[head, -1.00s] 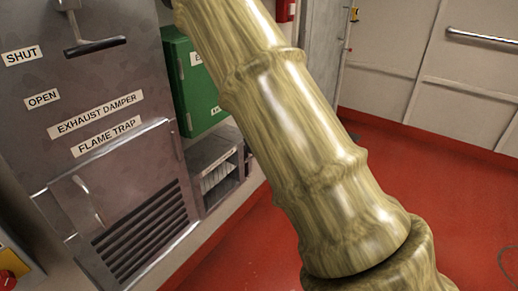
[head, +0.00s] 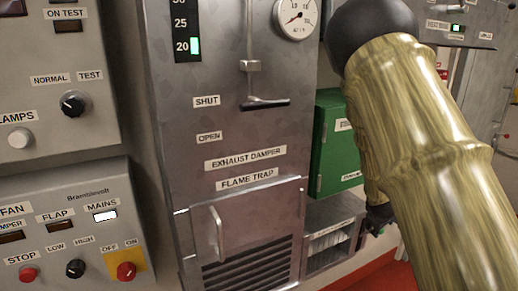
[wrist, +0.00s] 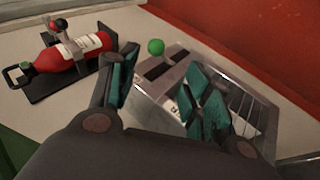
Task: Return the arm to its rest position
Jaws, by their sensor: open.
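My arm (head: 425,150) fills the right side of the head view, with a pale, streaked, glossy surface and a dark round joint at the top. My gripper (wrist: 162,85) shows in the wrist view with its two teal-padded fingers spread apart and nothing between them. In the head view, a dark part of my gripper (head: 379,218) shows low beside the arm, near the shelf unit; the rest of it is hidden behind the arm.
A grey damper cabinet (head: 240,130) stands ahead, with a control panel (head: 70,225) to its left. A green box (head: 335,150) and a small shelf unit (head: 330,245) are beside the arm. The wrist view shows a red extinguisher (wrist: 70,55) and a green knob (wrist: 156,47).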

